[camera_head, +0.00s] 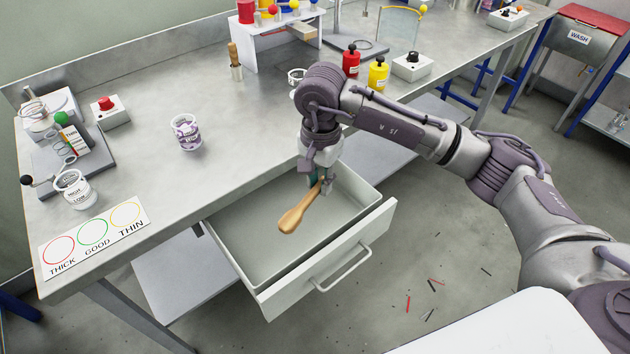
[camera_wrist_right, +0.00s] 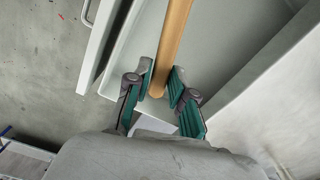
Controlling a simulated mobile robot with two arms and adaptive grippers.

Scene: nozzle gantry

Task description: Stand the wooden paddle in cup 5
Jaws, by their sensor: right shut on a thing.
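The wooden paddle (camera_head: 293,217) is in or just above the open drawer, its broad end pointing to the front left. My right gripper (camera_head: 325,184) reaches down over the drawer and is shut on the paddle's narrow handle. In the right wrist view the handle (camera_wrist_right: 174,45) runs between the green-padded fingers of the gripper (camera_wrist_right: 161,88). I cannot read a 5 on either. My left gripper is not in view.
The pulled-out drawer (camera_head: 377,221) has raised walls around the paddle, below the bench edge. A THICK/GOOD/THIN card (camera_head: 94,234), a red-button box (camera_head: 110,112), and red (camera_head: 351,62) and yellow (camera_head: 378,74) bottles are on the bench. The bench middle is mostly clear.

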